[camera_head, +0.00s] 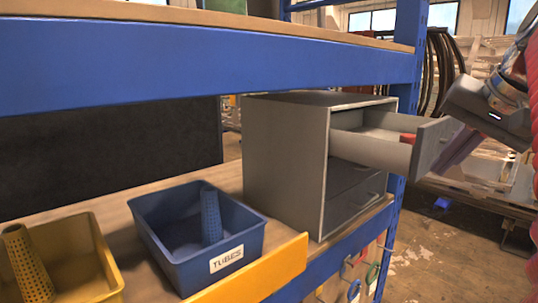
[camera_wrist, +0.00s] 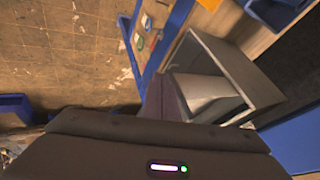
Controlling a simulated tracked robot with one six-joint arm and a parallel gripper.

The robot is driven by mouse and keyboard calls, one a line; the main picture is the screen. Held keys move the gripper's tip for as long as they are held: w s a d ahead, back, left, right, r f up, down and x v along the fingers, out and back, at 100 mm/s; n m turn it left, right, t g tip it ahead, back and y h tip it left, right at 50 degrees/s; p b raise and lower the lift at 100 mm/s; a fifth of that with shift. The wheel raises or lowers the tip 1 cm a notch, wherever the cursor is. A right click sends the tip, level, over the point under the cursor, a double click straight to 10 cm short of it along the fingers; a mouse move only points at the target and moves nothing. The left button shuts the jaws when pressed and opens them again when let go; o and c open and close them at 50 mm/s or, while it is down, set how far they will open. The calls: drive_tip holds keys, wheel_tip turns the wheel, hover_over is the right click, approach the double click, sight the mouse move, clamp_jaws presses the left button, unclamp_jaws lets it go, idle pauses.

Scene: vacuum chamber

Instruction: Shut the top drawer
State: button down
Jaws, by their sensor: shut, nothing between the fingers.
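The grey drawer cabinet (camera_head: 285,150) stands on the shelf. Its top drawer (camera_head: 432,145) is pulled well out to the right, and a red item (camera_head: 408,138) shows inside. The lower drawers (camera_head: 355,200) are shut. My gripper (camera_head: 447,165) is shut and empty, at the outer side of the top drawer's front panel, partly hidden behind it. I cannot tell whether it touches the panel. In the wrist view, the dark fingers (camera_wrist: 162,97) lie beside the pale drawer (camera_wrist: 205,88), with the cabinet (camera_wrist: 235,65) beyond.
A blue bin labelled TUBES (camera_head: 160,225) and a yellow bin (camera_head: 98,250) stand left of the cabinet, each holding a perforated tube. A blue shelf post (camera_head: 408,60) rises behind the open drawer. Small tools hang below the shelf edge (camera_head: 360,270).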

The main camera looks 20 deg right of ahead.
drive_tip(key=s+d+r+m, duration=0.1)
drive_tip(key=s+d+r, duration=0.3)
drive_tip(key=shift+s+r+h, duration=0.15)
drive_tip(key=shift+s+h, duration=0.15)
drive_tip(key=shift+s, duration=0.1)
drive_tip(key=shift+w, duration=0.1)
drive_tip(key=shift+d, duration=0.1)
drive_tip(key=w+f, duration=0.8)
drive_tip(key=w, duration=0.1)
drive_tip(key=shift+w, duration=0.2)
